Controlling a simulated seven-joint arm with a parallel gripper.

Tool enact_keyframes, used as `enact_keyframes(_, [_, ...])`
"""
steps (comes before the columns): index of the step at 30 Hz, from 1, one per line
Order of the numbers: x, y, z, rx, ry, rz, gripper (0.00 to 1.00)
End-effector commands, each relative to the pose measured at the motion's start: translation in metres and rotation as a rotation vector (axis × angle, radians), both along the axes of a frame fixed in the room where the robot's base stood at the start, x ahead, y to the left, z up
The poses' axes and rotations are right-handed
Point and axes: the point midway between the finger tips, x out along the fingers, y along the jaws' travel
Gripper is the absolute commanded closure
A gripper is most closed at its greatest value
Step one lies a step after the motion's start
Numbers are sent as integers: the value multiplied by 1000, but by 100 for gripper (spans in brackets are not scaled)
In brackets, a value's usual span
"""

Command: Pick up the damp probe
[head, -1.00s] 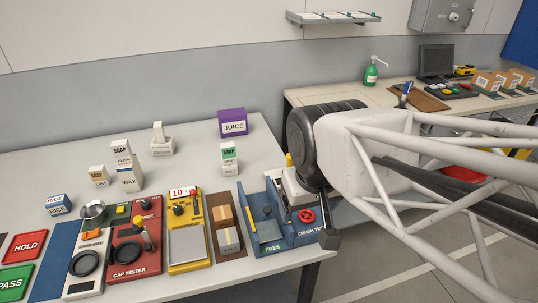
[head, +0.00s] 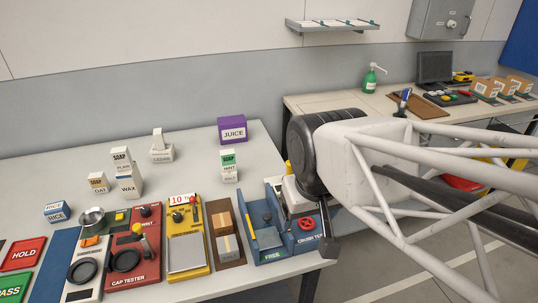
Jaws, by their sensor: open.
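I cannot make out the damp probe for certain. A yellow unit (head: 186,240) with a "10" display and a grey plate stands on the near part of the bench. A black knob (head: 178,216) and a thin stick (head: 196,210) are at its upper end; either may belong to the probe. My gripper (head: 327,242) is at the bench's right edge, in front of the crush tester and well right of the yellow unit. Only a dark finger with a block-like tip shows clearly. It is open, and I see nothing held. My wrist hides part of the crush tester.
The red cap tester (head: 131,262) is left of the yellow unit. A brown tray (head: 227,255) with boxes and the blue crush tester (head: 270,238) are right of it. Several cartons and the purple juice box (head: 232,129) stand behind. The bench's back left is clear.

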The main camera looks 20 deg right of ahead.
Motion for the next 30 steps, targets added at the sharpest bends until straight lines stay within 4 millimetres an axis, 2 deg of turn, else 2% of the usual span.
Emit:
enact_keyframes(11, [0,0,0,0,0,0,22])
enact_keyframes(12, [0,0,0,0,0,0,23])
enact_keyframes(17, [0,0,0,0,0,0,48])
enact_keyframes(30, [4,0,-1,11,13,-16,48])
